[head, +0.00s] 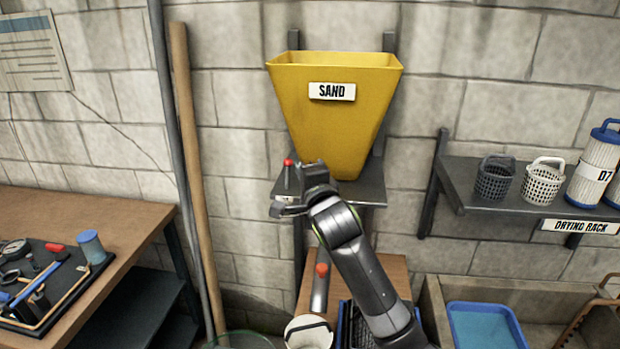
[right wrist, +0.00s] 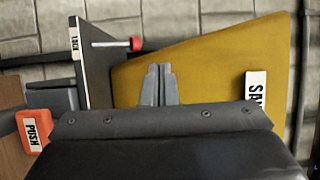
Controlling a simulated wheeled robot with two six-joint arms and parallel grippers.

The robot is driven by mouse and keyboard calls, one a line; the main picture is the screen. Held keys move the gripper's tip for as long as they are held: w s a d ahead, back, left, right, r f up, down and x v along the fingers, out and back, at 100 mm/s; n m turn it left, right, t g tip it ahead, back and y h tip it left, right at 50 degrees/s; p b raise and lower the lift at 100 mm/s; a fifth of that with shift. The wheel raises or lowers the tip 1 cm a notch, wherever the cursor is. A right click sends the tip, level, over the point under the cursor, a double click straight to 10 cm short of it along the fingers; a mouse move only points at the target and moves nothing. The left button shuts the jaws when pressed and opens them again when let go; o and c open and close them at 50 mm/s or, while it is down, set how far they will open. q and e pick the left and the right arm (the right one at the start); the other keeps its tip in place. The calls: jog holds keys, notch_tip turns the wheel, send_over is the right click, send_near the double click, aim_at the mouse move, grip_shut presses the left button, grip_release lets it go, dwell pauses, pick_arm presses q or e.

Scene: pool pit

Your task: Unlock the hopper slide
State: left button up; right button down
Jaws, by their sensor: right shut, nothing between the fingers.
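The yellow hopper (head: 335,105) with a SAND label (head: 332,91) hangs on the wall in the head view, and its slanted side fills much of the right wrist view (right wrist: 215,60). A dark plate (head: 365,190) lies under it; in the right wrist view the dark plate (right wrist: 95,65) carries a LOCK label (right wrist: 74,38). A thin rod with a red knob (head: 289,162) stands at its left; the red knob also shows in the right wrist view (right wrist: 136,44). My right gripper (head: 312,170) is shut and empty, in front of the hopper's lower part, its fingers (right wrist: 159,85) shown against the yellow side.
The drying rack shelf (head: 520,190) is right, a workbench (head: 130,225) left, and a wooden pole (head: 190,150) leans nearby.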

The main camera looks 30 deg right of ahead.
pick_arm(q)
jog(key=shift+s+f+b, duration=0.35)
jog(key=shift+s+f, duration=0.1)
jog(key=shift+f, duration=0.05)
pick_arm(e)
jog(key=s, duration=0.1)
jog(key=s+r, duration=0.1)
jog(key=s, duration=0.1)
jog(key=s+r, duration=0.1)
jog(key=s, duration=0.1)
jog(key=shift+a, duration=0.3)
jog(key=shift+r, duration=0.1)
pick_arm(q)
jog(key=shift+w, duration=0.25)
